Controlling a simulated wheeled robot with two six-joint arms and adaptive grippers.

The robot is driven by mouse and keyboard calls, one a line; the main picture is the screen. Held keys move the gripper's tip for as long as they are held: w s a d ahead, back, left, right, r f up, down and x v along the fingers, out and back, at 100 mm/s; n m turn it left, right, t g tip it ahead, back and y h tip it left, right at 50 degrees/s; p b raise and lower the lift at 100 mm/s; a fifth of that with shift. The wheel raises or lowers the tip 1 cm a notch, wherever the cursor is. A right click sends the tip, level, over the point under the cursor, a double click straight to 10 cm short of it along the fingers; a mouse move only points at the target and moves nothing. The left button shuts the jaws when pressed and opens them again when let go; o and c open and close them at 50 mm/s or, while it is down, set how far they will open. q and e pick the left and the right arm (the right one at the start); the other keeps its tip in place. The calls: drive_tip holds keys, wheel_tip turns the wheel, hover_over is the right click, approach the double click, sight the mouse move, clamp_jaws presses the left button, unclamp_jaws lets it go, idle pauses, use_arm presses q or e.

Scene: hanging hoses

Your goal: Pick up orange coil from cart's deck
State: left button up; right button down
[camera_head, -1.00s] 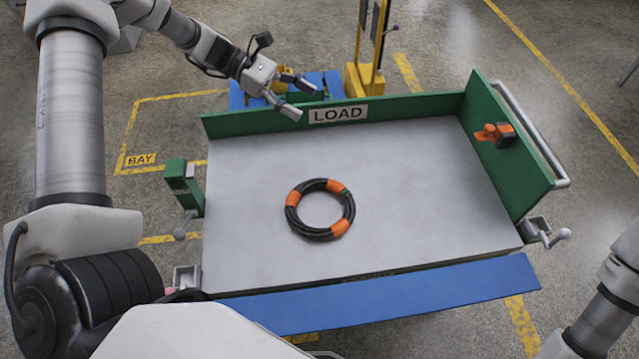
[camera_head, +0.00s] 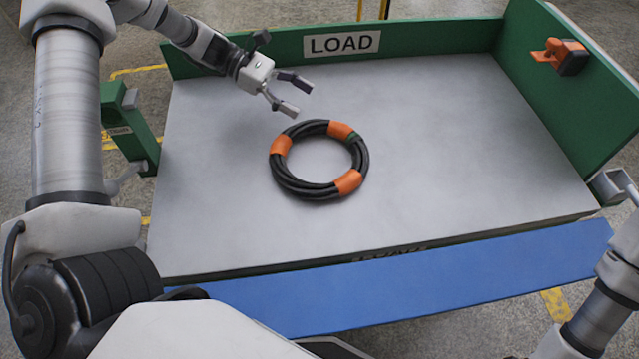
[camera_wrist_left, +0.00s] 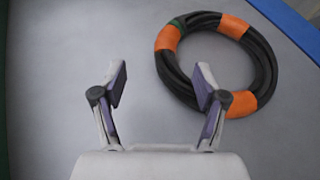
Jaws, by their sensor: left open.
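The coil (camera_head: 285,178) is a ring of black hose with several orange bands. It lies flat near the middle of the cart's grey deck (camera_head: 460,150). My left gripper (camera_head: 294,95) is open and empty, above the deck just beyond the coil's far side in the head view. In the left wrist view the coil (camera_wrist_left: 172,72) lies ahead and to the right. One finger of my left gripper (camera_wrist_left: 160,92) overlaps the coil's near edge there, but contact cannot be told. My right gripper is out of the picture; only part of my right arm shows at the lower right.
A green wall with a LOAD sign (camera_head: 341,44) closes the cart's far side. A green end wall (camera_head: 575,90) with an orange and black device (camera_head: 562,56) stands at the right. A blue panel (camera_head: 400,280) runs along the near edge. The deck around the coil is clear.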

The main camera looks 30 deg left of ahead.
sight(324, 120)
use_arm(q)
wheel_tip(324, 120, down, 2)
drive_tip(key=shift+d, duration=0.1)
drive_tip(key=x, duration=0.5)
drive_tip(key=s+x, duration=0.1)
drive_tip(key=x, duration=0.1)
drive_tip(key=shift+d+r, duration=0.1)
drive_tip(key=shift+d, duration=0.25)
clamp_jaws()
